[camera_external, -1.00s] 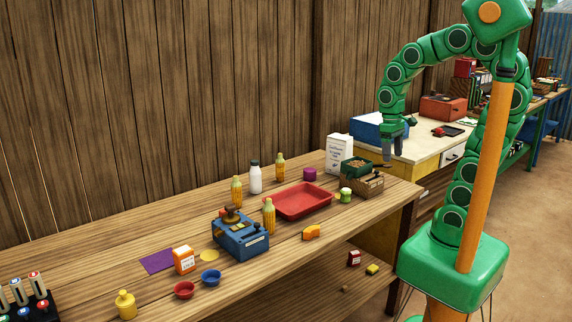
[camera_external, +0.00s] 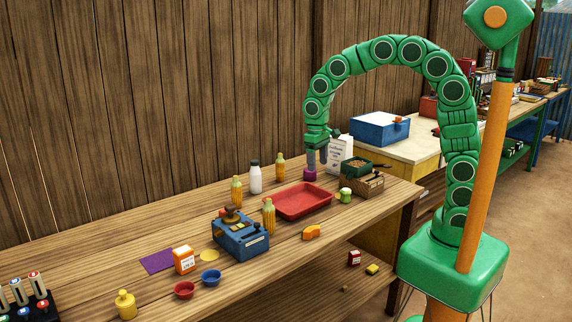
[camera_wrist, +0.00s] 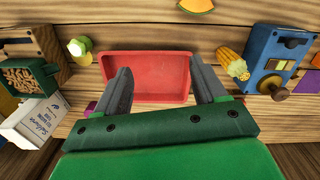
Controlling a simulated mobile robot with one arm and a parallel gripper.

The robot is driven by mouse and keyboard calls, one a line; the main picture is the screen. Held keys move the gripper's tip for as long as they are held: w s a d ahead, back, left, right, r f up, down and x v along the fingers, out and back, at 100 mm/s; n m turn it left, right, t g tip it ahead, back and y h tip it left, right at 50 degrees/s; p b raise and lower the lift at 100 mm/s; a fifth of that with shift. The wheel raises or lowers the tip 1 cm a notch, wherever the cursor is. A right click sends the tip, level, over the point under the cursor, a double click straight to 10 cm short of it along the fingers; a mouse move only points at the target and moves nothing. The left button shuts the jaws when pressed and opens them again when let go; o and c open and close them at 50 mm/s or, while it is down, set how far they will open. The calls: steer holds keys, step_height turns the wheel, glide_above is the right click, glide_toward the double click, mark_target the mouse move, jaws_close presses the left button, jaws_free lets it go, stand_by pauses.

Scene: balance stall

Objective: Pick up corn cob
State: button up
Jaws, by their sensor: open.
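Three yellow corn cobs stand upright on the wooden table in the external view: one at left (camera_external: 237,190), one beside the blue scale (camera_external: 269,214), and one at the back (camera_external: 280,168). In the wrist view one corn cob (camera_wrist: 230,62) shows right of the red tray, next to the blue scale. My gripper (camera_external: 317,163) is open and empty above the back right of the table, right of the cobs and apart from them. In the wrist view its fingers (camera_wrist: 159,70) spread over the tray area. The other two cobs cannot be made out there.
The red tray (camera_external: 330,195) lies between the cobs and a wooden crate (camera_external: 366,187). A white bottle (camera_external: 255,178) stands between the two rear cobs. The blue scale (camera_external: 238,241) is close to the front cob.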

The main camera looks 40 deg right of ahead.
steer(key=n, duration=0.1)
glide_above(268, 208)
steer(key=d, duration=0.1)
steer(key=shift+t, duration=0.3)
step_height(268, 208, down, 8)
steer(key=shift+d+r, duration=0.1)
steer(key=shift+a+f, duration=0.2)
steer(key=shift+f, duration=0.3)
step_height(268, 208, down, 2)
steer(key=shift+f, duration=0.1)
steer(key=shift+w+f, duration=0.2)
steer(key=shift+f, duration=1.1)
steer(key=shift+w+f, duration=0.2)
steer(key=shift+f, duration=1.05)
steer(key=c, duration=1.1)
steer(key=shift+r, duration=0.15)
steer(key=shift+c, duration=0.2)
